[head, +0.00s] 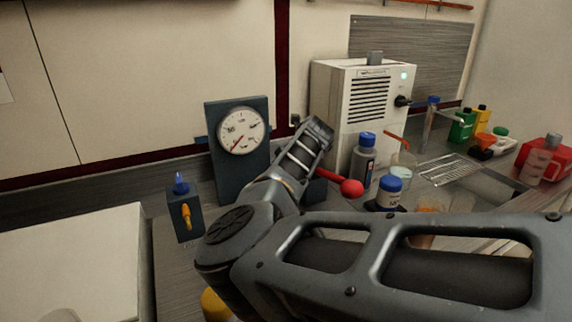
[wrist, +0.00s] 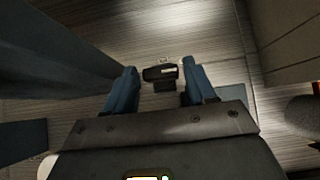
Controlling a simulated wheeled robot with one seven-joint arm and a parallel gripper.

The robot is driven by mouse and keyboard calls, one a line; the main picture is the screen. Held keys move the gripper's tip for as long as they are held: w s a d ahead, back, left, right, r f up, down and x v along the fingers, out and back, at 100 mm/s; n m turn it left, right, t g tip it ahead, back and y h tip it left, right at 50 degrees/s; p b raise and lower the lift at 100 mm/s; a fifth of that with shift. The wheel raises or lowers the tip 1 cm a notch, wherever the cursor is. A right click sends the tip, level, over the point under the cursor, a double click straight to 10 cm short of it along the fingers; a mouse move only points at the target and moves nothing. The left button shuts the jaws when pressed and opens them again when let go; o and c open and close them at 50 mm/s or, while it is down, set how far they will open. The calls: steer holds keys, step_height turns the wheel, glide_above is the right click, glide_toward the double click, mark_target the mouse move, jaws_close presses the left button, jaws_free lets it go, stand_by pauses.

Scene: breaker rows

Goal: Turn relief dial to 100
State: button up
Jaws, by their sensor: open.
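A round white gauge (head: 240,130) with a red needle pointing down-left is mounted on a dark upright panel (head: 222,171). Its numbers are too small to read. In the wrist view my gripper (wrist: 159,66) is open, with its two blue fingers apart. A small black block with a pale label (wrist: 160,74) shows between the fingertips. I cannot tell whether it is the relief dial, or whether the fingers touch it. In the head view my arm covers the area right of the gauge panel, and my fingers are not clearly visible there.
A white cabinet (head: 345,125) with a black knob (head: 402,101) and green light stands behind my arm. A red ball-ended lever (head: 351,188), bottles and a wire rack (head: 452,170) are right. A small blue box (head: 183,222) with a yellow lever stands left.

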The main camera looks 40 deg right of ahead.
steer(key=shift+w+f, duration=0.2)
steer(key=shift+c, duration=0.4)
steer(key=c, duration=0.7)
steer(key=shift+s+d+r+n+y+p, duration=0.15)
steer(key=shift+d+n+y+p, duration=0.1)
steer(key=shift+n+y+p, duration=0.55)
steer(key=shift+a+n+y, duration=0.1)
steer(key=shift+n+y, duration=0.2)
steer(key=shift+n, duration=0.4)
steer(key=o, duration=0.8)
